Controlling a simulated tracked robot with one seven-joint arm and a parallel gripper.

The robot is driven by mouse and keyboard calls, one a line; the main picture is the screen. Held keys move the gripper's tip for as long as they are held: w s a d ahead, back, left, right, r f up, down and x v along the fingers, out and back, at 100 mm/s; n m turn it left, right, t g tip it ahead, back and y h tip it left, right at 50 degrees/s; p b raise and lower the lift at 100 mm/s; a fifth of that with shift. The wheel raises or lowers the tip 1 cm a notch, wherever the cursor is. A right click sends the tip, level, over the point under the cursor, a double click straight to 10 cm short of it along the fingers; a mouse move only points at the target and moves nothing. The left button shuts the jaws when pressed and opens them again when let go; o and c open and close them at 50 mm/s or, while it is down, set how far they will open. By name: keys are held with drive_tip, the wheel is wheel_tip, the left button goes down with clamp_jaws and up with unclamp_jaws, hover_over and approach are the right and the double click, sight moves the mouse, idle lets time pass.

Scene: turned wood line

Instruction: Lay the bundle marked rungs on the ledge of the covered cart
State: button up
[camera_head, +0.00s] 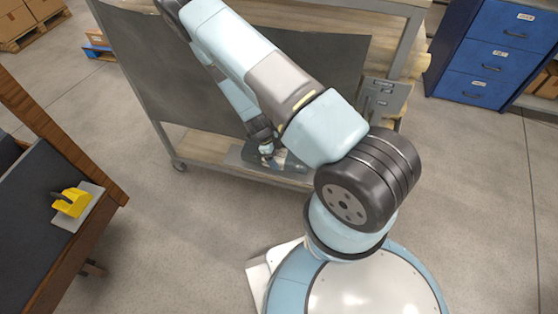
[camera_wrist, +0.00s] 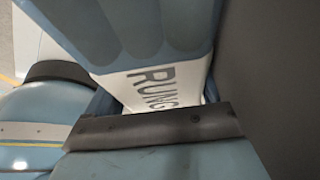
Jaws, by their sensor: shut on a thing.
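The bundle (camera_wrist: 150,35) fills the upper middle of the wrist view. It is blue and ribbed, with a white band (camera_wrist: 190,78) on which the letters RUNG can be read. My gripper (camera_head: 266,147) is shut on the bundle, low at the near side of the covered cart (camera_head: 235,70). My arm hides much of the cart, and the bundle is hard to make out in the head view.
The cart has a dark cover, wooden shelves and castors. A blue drawer cabinet (camera_head: 493,55) stands at the right back. A dark-topped bench (camera_head: 40,190) at the left holds a yellow tool (camera_head: 72,202). The floor between bench and cart is clear.

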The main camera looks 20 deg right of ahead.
drive_tip(key=shift+f, duration=1.55)
drive_tip(key=o, duration=1.3)
drive_tip(key=v, duration=1.2)
drive_tip(key=shift+d, duration=0.1)
